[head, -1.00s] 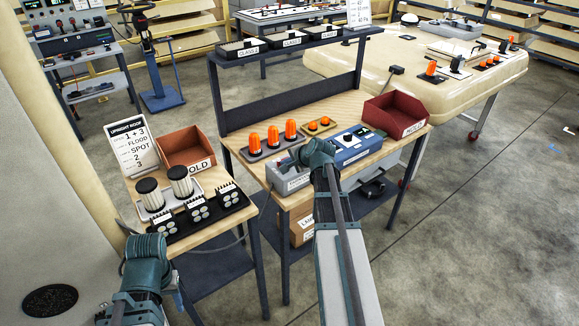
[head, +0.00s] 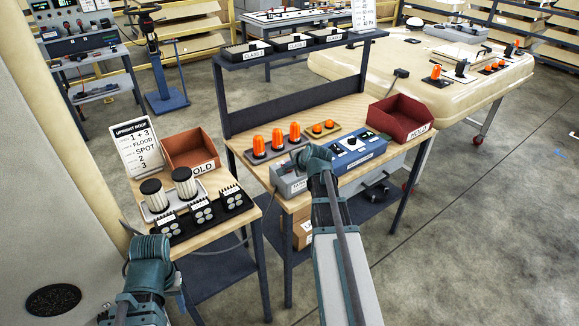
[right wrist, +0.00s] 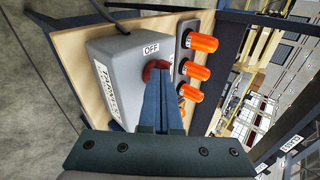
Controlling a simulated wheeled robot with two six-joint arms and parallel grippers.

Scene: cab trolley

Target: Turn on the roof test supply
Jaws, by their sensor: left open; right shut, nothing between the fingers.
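A grey supply box (head: 290,184) sits on the front left of the wooden bench. In the right wrist view the same box (right wrist: 112,75) has a red knob (right wrist: 154,70) beside an OFF label (right wrist: 151,48). My right gripper (right wrist: 163,82) is shut with nothing between its fingers. Its tips overlap the red knob in that view; I cannot tell whether they touch. In the head view my right wrist (head: 314,158) hides the knob. My left gripper (head: 150,270) is open, low at the left in front of the small bench, its fingers mostly hidden.
Orange beacons (head: 277,139) stand behind the grey box. A blue control box (head: 352,155) is right of it, then a red HOLD bin (head: 400,112). The small left bench holds lamps (head: 200,210), filter-like cylinders (head: 153,195), an instruction card (head: 136,146) and another red bin (head: 192,150).

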